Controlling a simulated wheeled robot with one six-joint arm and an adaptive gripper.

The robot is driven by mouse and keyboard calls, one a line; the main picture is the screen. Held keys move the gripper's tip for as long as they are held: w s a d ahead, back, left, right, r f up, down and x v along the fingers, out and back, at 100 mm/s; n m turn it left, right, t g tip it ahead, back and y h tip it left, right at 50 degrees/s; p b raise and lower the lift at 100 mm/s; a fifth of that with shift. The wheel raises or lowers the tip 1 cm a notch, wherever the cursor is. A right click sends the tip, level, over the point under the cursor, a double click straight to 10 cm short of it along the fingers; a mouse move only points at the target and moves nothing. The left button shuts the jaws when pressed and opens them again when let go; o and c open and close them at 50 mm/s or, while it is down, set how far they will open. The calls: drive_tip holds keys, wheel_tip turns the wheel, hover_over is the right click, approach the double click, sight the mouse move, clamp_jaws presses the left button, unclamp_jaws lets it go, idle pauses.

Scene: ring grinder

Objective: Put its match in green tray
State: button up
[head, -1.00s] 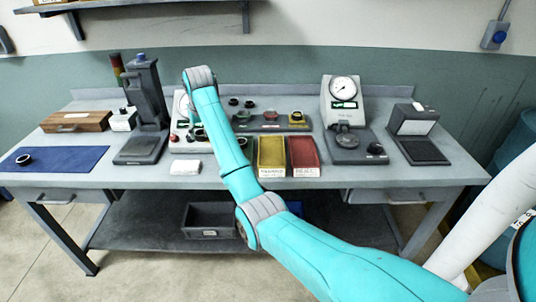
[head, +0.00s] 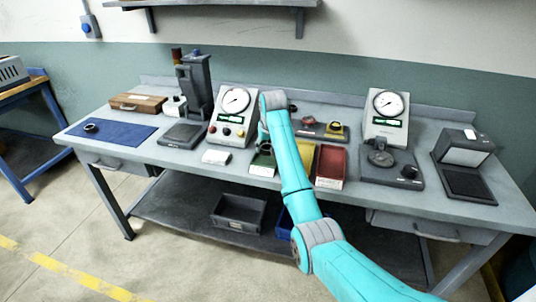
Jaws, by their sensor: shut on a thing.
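The green tray (head: 262,166) lies at the front of the bench, just left of my forearm. A dark ring (head: 265,148) shows at its back part; I cannot tell whether it rests in the tray or hangs above it. My gripper (head: 262,136) points down near the back of this tray, largely hidden by my wrist. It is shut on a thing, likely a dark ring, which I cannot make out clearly. Another dark ring (head: 90,127) lies on the blue mat (head: 120,134) at the left.
A yellow tray (head: 309,152) and a red tray (head: 331,165) stand right of the green one. Behind are a rack (head: 312,131) with several rings and a dial gauge unit (head: 235,112). A second gauge (head: 386,115) stands at the right. A white block (head: 216,157) lies in front.

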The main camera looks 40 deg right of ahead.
sight(266, 158)
drive_tip(key=shift+f, duration=1.8)
drive_tip(key=shift+f, duration=0.15)
drive_tip(key=o, duration=1)
drive_tip(key=shift+c, duration=0.2)
drive_tip(key=shift+a+r, duration=0.1)
drive_tip(key=shift+r, duration=0.3)
drive_tip(key=v, duration=1.1)
drive_tip(key=shift+r, duration=0.25)
drive_tip(key=shift+s, duration=0.15)
